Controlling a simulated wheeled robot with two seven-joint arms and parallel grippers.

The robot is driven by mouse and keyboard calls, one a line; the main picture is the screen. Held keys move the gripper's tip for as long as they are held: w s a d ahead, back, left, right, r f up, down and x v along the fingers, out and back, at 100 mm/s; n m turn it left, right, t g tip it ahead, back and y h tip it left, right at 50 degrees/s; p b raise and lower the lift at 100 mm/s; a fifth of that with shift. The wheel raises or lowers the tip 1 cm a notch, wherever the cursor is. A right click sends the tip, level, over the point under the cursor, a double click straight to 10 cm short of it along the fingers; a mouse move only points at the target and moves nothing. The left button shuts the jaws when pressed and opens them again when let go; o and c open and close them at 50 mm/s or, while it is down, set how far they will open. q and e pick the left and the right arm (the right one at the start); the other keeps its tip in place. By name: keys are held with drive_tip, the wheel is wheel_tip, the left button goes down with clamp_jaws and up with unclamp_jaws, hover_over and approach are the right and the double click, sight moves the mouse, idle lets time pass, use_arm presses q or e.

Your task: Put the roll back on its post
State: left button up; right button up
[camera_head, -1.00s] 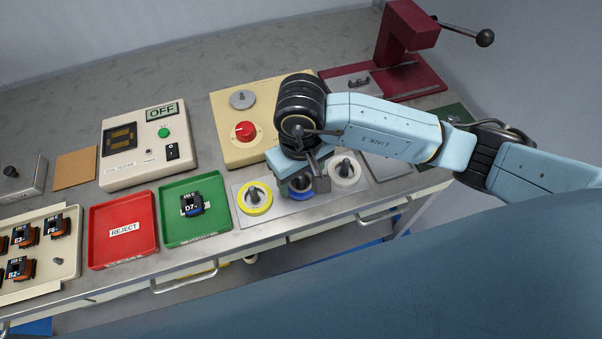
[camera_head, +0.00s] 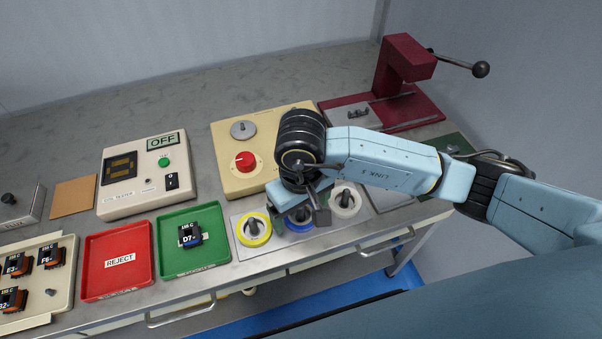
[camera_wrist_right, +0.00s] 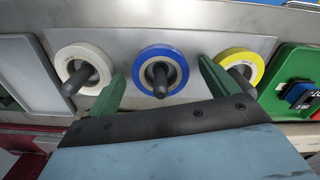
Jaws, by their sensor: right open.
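Three rolls sit around dark posts on a grey metal plate (camera_head: 240,216): a yellow roll (camera_head: 254,239), a blue roll (camera_head: 299,226) and a white roll (camera_head: 346,212). In the right wrist view, the blue roll (camera_wrist_right: 144,54) is in the middle with its post (camera_wrist_right: 160,84) through the hole, the white roll (camera_wrist_right: 64,54) left and the yellow roll (camera_wrist_right: 258,62) right. My right gripper (camera_wrist_right: 164,82) is open and empty, its green fingers apart on either side of the blue roll's post. In the head view it partly hides the blue roll. My left gripper is out of view.
A green tray (camera_head: 172,264) holding one coil part and a red REJECT tray (camera_head: 120,280) lie left of the plate. A cream box with a red knob (camera_head: 232,132) stands behind it. A dark red press (camera_head: 400,70) stands at the back right.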

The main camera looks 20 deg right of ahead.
wheel_tip(320, 180, up, 7)
drive_tip(key=shift+w+a+r, duration=0.1)
drive_tip(key=shift+w+r, duration=0.05)
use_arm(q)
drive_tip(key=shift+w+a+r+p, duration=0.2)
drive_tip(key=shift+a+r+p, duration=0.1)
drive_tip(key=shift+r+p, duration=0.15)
use_arm(e)
wheel_tip(320, 180, up, 6)
drive_tip(key=shift+f, duration=0.1)
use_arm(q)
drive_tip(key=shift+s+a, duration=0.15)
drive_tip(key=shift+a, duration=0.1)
